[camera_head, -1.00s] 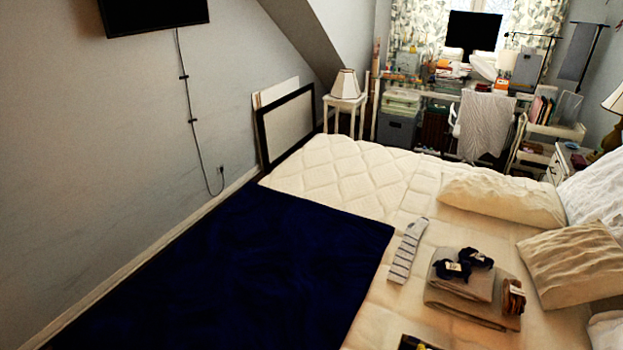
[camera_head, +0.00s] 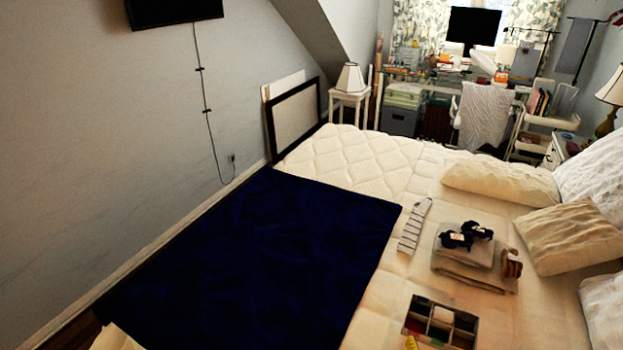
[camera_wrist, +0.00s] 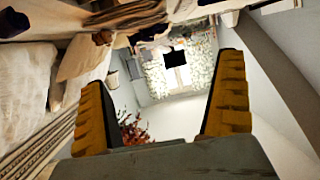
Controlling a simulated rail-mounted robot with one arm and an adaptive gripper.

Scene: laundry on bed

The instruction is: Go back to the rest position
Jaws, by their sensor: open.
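My gripper (camera_wrist: 160,110) shows in the wrist view with its two yellow ribbed fingers wide apart and nothing between them. My gripper is not in the head view. The bed (camera_head: 350,160) shows there with a dark blue blanket (camera_head: 250,250) over its left part. On the bed lie a striped sock (camera_head: 413,226), folded cloths (camera_head: 470,262) with dark rolled items (camera_head: 465,235) on top, and a brown roll (camera_head: 511,263) beside them.
A divided box (camera_head: 441,322) with small items sits at the bed's near edge. Pillows (camera_head: 575,236) lie at the right. A white side table with a lamp (camera_head: 349,85) and a cluttered desk (camera_head: 440,80) stand at the back. A wall runs along the left.

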